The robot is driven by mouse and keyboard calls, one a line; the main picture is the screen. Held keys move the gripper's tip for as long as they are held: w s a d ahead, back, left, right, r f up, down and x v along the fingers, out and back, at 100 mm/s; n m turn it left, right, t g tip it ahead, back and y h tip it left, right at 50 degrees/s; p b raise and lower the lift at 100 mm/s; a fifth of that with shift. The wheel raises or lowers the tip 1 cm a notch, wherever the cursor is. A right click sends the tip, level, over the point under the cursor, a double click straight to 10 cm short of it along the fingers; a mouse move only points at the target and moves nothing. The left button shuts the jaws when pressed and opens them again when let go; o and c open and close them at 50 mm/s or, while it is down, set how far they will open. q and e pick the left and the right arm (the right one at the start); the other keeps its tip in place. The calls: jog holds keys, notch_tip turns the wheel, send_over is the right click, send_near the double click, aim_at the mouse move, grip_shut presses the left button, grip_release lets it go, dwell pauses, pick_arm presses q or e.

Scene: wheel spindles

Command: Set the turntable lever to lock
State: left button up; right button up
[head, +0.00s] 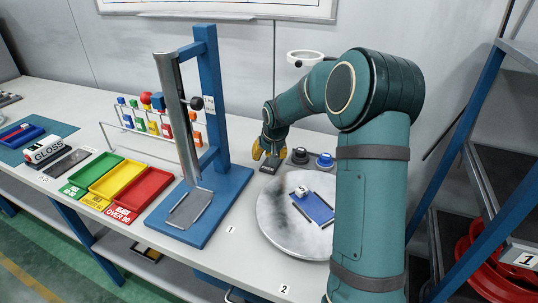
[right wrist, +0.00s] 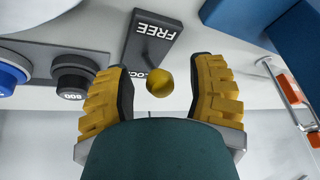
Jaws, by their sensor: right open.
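The turntable (head: 275,236) is a round, grey-mottled disc on the bench. Behind it is a small dark lever plate (head: 270,166). In the right wrist view the plate (right wrist: 150,38) reads FREE at its far end, with a partly hidden LOCK label nearer me. My left gripper is out of view.
A black button (head: 300,156) and a blue button (head: 325,161) stand right of the plate. A blue stand (head: 210,90) rises to the left. A blue pad (head: 314,208) with a white block lies on the turntable. Coloured trays (head: 130,180) are farther left.

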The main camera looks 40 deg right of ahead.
grip_shut()
